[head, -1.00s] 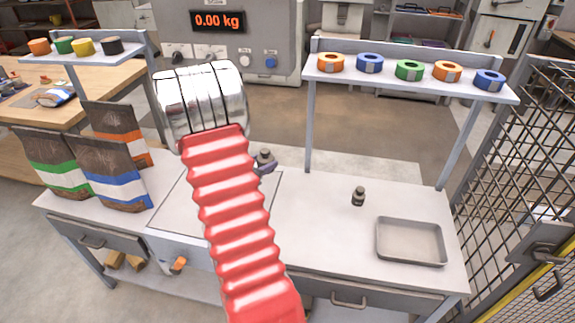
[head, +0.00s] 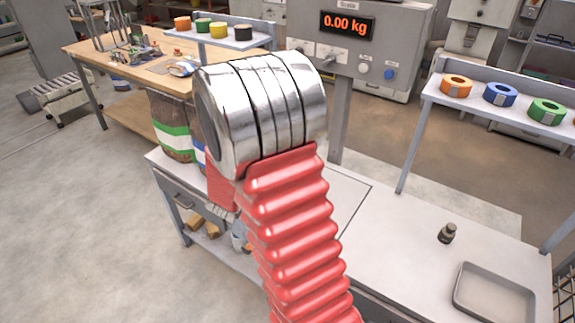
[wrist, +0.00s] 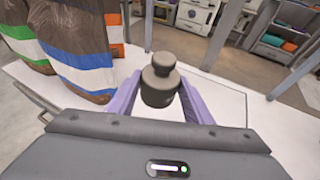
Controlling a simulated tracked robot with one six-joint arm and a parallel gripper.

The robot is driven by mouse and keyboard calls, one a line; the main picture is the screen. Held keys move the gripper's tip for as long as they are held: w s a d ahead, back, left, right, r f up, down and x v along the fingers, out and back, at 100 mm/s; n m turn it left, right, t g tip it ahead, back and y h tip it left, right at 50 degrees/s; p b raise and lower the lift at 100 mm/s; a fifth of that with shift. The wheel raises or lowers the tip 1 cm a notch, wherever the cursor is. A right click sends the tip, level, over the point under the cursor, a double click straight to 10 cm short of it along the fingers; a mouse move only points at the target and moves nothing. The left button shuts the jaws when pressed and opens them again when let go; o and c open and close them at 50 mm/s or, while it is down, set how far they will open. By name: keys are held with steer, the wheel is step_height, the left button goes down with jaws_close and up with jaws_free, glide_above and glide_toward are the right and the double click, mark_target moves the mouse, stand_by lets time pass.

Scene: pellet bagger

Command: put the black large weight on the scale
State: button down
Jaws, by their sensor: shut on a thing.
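The black large weight (wrist: 158,88), a dark cylinder with a knob on top, stands upright between the purple fingers of my gripper (wrist: 160,78) in the wrist view. The gripper is shut on it. In the head view my red and silver arm hides both gripper and weight. The scale's pale square plate (head: 348,192) is set in the bench top, partly behind my arm. The scale's display (head: 347,24) reads 0.00 kg. The height of the weight over the surface cannot be told.
A small dark weight (head: 447,234) and a grey tray (head: 494,294) are on the bench's right. Bags, including a green-striped one (head: 172,128), stand at the left. A shelf (head: 432,90) with tape rolls rises behind. The bench between plate and small weight is clear.

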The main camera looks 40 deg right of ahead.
steer(key=w+a+r+n+t+y, duration=0.1)
steer(key=a+n+t+y, duration=0.1)
steer(key=a, duration=1.2)
steer(key=w+a+r+n+t+y, duration=0.1)
steer(key=a+n+y, duration=0.4)
steer(key=a, duration=0.9)
steer(key=shift+w+a+r+n+t, duration=0.4)
steer(key=shift+w+t, duration=0.05)
steer(key=shift+t, duration=0.65)
steer(key=shift+s, duration=0.15)
